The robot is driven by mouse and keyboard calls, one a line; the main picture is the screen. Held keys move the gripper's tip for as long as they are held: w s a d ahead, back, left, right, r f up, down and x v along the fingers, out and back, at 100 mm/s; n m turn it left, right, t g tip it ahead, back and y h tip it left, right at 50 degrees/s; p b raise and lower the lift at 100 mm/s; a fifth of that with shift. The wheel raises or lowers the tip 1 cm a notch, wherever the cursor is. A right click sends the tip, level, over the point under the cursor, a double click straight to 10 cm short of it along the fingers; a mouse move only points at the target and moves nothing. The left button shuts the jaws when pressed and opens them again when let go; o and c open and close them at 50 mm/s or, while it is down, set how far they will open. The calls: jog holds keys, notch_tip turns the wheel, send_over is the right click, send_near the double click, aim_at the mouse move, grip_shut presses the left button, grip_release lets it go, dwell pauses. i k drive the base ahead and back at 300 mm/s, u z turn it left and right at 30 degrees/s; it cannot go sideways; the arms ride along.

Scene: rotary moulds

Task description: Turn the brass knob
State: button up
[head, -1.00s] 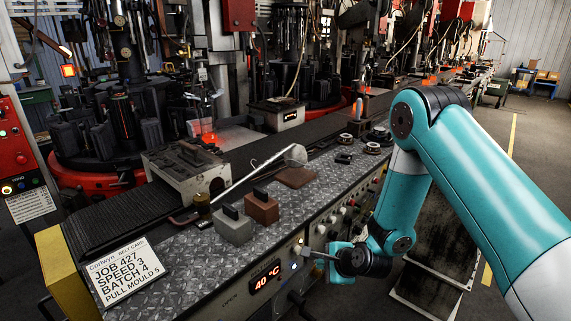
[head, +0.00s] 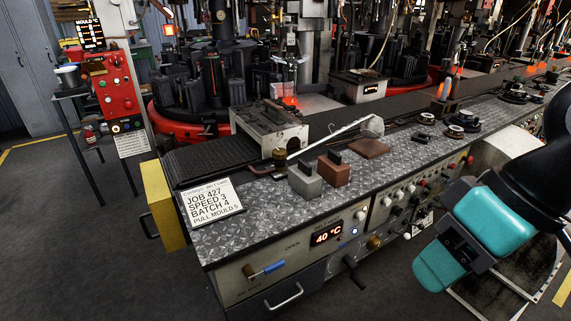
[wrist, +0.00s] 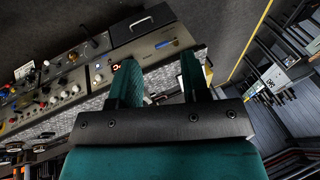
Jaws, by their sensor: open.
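A small brass knob (head: 374,242) sits on the front panel of the bench, just right of and below the red "40 °C" display (head: 326,233). A second brass-coloured fitting (head: 250,271) with a blue lever sits lower left on the same panel. My gripper (head: 438,272) is in front of the panel, right of the brass knob and apart from it, pointing down and left. In the wrist view my gripper (wrist: 158,75) has its two teal fingers spread with nothing between them.
A black crank (head: 353,272) sticks out below the brass knob, and a drawer handle (head: 284,297) is lower left. Switches and small knobs (head: 392,198) line the panel to the right. Blocks (head: 305,180) and a job card (head: 212,202) rest on top. The floor in front is clear.

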aim_at(278, 153)
jog(key=u, duration=0.8)
jog(key=i, duration=1.05)
